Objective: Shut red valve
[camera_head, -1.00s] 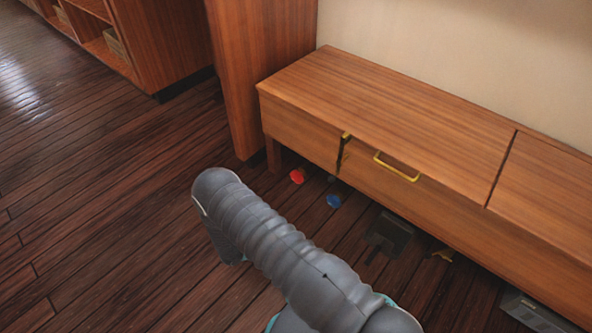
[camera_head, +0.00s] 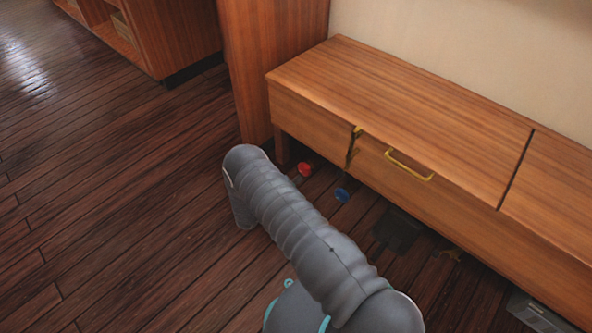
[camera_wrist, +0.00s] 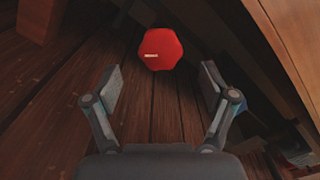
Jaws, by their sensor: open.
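The red valve (camera_head: 305,169) is a small red knob low under the left end of the wooden bench. In the wrist view the red valve (camera_wrist: 160,48) shows as a rounded, many-sided red knob with a small pale mark on its face. My gripper (camera_wrist: 158,84) is open and empty. The knob lies ahead of the fingertips, centred between them and apart from both. In the head view my grey arm reaches toward the bench, and the gripper itself is hidden behind it.
A blue knob (camera_head: 342,195) sits right of the red one. The wooden bench (camera_head: 400,90) with a yellow handle (camera_head: 408,165) overhangs both. A wooden post (camera_head: 245,70) stands to the left. A dark box (camera_head: 397,230) lies under the bench. Open floor (camera_head: 110,210) stretches to the left.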

